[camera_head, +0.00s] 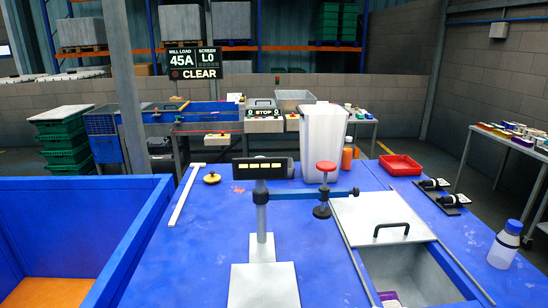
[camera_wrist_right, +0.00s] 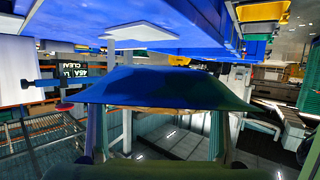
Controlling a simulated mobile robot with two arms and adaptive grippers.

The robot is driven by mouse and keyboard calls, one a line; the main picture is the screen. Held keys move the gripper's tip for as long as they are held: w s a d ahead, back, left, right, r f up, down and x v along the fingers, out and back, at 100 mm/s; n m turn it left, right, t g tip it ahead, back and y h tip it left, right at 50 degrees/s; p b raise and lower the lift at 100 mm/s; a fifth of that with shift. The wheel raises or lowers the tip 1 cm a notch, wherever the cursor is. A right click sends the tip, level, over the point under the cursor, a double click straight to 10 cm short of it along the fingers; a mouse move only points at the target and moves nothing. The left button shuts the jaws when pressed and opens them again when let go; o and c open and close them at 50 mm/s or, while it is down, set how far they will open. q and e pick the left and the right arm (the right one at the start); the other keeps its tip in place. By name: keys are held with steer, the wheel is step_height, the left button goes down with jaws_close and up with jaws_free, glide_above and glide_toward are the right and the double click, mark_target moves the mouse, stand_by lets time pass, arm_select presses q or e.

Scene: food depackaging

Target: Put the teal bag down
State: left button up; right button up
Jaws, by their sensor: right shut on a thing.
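The teal bag (camera_wrist_right: 160,88) shows in the right wrist view as a wide, dark blue to blue-green shape across the middle of the picture. My right gripper (camera_wrist_right: 153,118) is shut on it, with one finger at each side below the bag. The bag hides much of what lies behind it. The wrist picture looks upside down, with the blue table surface (camera_wrist_right: 200,28) along its top, and a gap shows between bag and table. Neither gripper nor the bag appears in the head view. My left gripper is in no view.
A scale with a post and display (camera_head: 264,168) stands mid-table, its pale plate (camera_head: 263,287) bare. An open blue bin (camera_head: 128,240) is left. A white tub (camera_head: 322,140), red tray (camera_head: 400,165), lidded grey well (camera_head: 410,272) and bottle (camera_head: 505,245) stand right.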

steer(key=shift+s+a+r, duration=0.1)
steer(key=shift+s+r, duration=0.05)
steer(key=w+d+f+m+t+h, duration=0.3)
steer(key=w+d+m+t+h, duration=0.1)
steer(key=w+d+m+h, duration=0.1)
steer(key=w+d+r+m+t+h+p, duration=0.1)
steer(key=w+d+r+m+h, duration=0.2)
steer(key=r+m+h, duration=0.2)
steer(key=shift+d+r, duration=0.15)
steer(key=shift+d, duration=0.1)
steer(key=shift+w, duration=0.1)
